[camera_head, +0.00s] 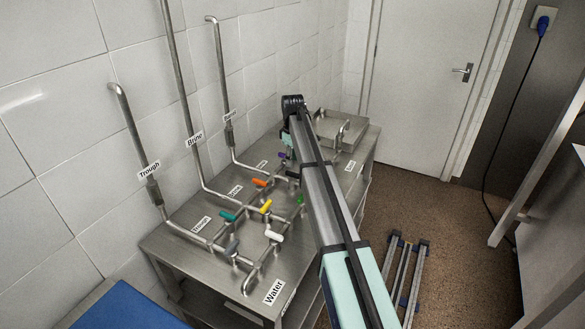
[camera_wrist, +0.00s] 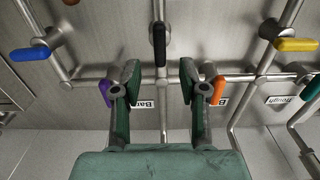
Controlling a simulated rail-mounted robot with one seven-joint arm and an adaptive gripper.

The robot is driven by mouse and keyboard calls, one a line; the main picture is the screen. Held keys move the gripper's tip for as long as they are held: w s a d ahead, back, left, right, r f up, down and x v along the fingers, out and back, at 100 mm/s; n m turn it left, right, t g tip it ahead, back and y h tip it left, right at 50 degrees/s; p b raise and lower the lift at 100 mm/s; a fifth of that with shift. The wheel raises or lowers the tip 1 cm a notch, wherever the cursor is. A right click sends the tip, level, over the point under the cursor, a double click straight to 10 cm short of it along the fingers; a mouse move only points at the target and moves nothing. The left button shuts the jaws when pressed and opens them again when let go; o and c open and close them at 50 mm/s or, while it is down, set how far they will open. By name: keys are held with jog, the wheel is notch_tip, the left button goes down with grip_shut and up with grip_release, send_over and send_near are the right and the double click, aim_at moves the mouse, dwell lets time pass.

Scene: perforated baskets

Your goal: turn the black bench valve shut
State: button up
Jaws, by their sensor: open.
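The black bench valve (camera_wrist: 160,46) shows in the wrist view at upper middle. Its black lever lies in line with the pipe under it, its free end pointing down the picture. My gripper (camera_wrist: 158,76) is open, with one green finger on each side of that line. The lever's free end lies just beyond the gap between the fingertips, and nothing is held. Whether a fingertip touches the lever cannot be told. In the head view my gripper (camera_head: 288,140) hangs over the far part of the steel bench, mostly hidden by my arm.
Close neighbours in the wrist view are the purple lever (camera_wrist: 104,93) and orange lever (camera_wrist: 217,90), partly behind the fingers. A blue lever (camera_wrist: 30,54) and yellow lever (camera_wrist: 296,45) are farther out. Pipes cross the steel bench (camera_head: 180,243); a tiled wall (camera_head: 60,130) stands behind.

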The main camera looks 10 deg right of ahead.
aim_at(293, 175)
jog(key=shift+f+p, duration=0.75)
jog(key=shift+f, duration=2.15)
grip_shut()
